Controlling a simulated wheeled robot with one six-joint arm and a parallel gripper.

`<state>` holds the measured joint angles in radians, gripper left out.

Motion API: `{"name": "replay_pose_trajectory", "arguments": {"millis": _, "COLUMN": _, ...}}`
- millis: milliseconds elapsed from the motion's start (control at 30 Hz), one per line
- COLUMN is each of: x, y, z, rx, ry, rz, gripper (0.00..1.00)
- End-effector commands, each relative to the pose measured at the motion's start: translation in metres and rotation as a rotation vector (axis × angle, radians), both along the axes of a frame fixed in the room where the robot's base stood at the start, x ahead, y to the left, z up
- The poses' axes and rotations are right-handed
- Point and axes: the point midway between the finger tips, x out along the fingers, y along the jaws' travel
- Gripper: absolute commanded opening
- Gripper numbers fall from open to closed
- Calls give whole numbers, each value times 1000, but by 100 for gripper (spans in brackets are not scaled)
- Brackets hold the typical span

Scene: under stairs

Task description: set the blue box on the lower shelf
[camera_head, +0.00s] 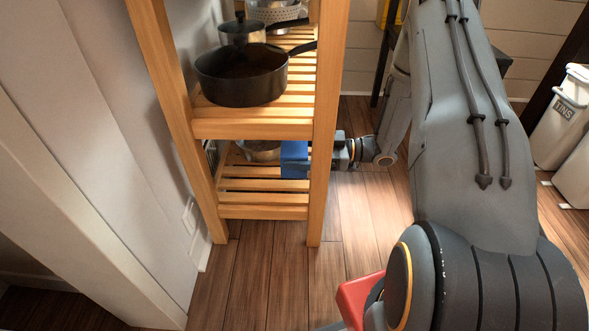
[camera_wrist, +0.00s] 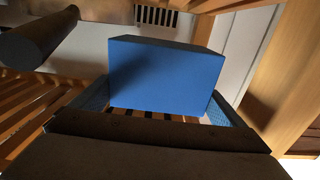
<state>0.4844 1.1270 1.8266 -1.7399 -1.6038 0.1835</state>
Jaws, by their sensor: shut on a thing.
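The blue box (camera_head: 294,159) is at the lower shelf (camera_head: 262,198) of the wooden rack, on its right side, partly behind the front right post. In the wrist view the blue box (camera_wrist: 165,75) sits between both fingers. My gripper (camera_wrist: 160,105) is shut on it. In the head view my gripper (camera_head: 318,158) reaches in from the right, past the post, which hides part of the fingers. Slats show below the box; I cannot tell whether its underside touches them.
A metal pot (camera_head: 259,150) stands on the lower shelf left of the box. A black saucepan (camera_head: 243,78) and a lidded pot (camera_head: 241,31) stand on the shelf above. The rack's front right post (camera_head: 325,190) is close to my gripper. The lower shelf's front slats are bare.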

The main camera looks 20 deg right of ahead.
Motion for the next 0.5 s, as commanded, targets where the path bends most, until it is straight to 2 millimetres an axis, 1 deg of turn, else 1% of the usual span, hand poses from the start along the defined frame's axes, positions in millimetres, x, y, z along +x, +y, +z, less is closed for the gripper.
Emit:
{"name": "replay_pose_trajectory", "arguments": {"millis": 33, "x": 0, "y": -2, "z": -10, "rx": 2, "ry": 2, "rz": -4, "gripper": 58}}
{"name": "replay_pose_trajectory", "arguments": {"millis": 267, "x": 0, "y": -2, "z": -18, "rx": 0, "ry": 1, "rz": -3, "gripper": 58}}
{"name": "replay_pose_trajectory", "arguments": {"millis": 333, "x": 0, "y": -2, "z": -24, "rx": 1, "ry": 2, "rz": -3, "gripper": 58}}
{"name": "replay_pose_trajectory", "arguments": {"millis": 500, "x": 0, "y": -3, "z": -49, "rx": 1, "ry": 4, "rz": -3, "gripper": 58}}
